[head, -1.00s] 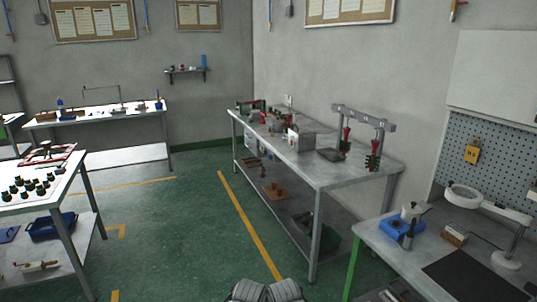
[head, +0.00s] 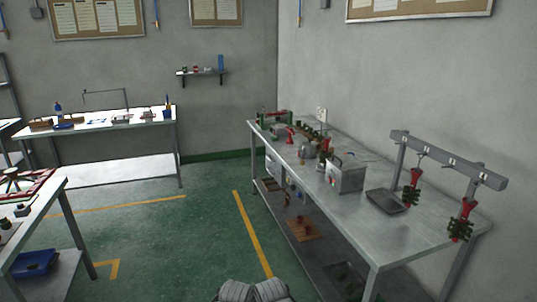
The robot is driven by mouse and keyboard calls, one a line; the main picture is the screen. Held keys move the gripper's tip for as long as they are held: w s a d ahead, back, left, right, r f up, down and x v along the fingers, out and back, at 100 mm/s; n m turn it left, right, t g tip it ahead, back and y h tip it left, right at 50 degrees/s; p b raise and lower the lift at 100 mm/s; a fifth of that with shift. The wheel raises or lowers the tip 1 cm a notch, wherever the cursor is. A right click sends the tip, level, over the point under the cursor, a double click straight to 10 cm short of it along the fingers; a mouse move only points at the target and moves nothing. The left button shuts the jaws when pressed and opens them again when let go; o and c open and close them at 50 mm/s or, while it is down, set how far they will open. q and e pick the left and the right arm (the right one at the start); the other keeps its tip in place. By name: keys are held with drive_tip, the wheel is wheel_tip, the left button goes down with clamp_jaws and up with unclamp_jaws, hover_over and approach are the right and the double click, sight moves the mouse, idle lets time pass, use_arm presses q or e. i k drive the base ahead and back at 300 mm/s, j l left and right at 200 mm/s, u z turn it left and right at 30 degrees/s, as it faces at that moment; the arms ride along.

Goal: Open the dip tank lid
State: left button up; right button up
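A grey metal box (head: 346,174), which looks like the dip tank, stands on the long metal bench (head: 425,230) on the right. Its top looks closed, but the lid is too small to make out clearly. A flat dark tray (head: 386,202) sits to its right. Neither of my grippers can be made out; only grey rounded parts of my own body show at the bottom edge.
A rack (head: 450,160) with red and green wax trees hangs over the bench's near end. Small tools stand at the bench's far end. A white-topped table (head: 50,190) stands at left. Green floor (head: 190,235) between them is clear.

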sight(346, 163)
drive_tip(key=i+j, duration=0.1)
drive_tip(key=i, duration=0.9)
drive_tip(key=i+z, duration=0.3)
drive_tip(key=z, duration=0.15)
drive_tip(key=i+z, duration=0.3)
drive_tip(key=z, duration=0.15)
drive_tip(key=i+z, duration=0.25)
drive_tip(key=z, duration=0.25)
drive_tip(key=i+j+z, duration=0.25)
drive_tip(key=z, duration=0.2)
drive_tip(key=i+j+z, duration=0.2)
drive_tip(key=z, duration=0.3)
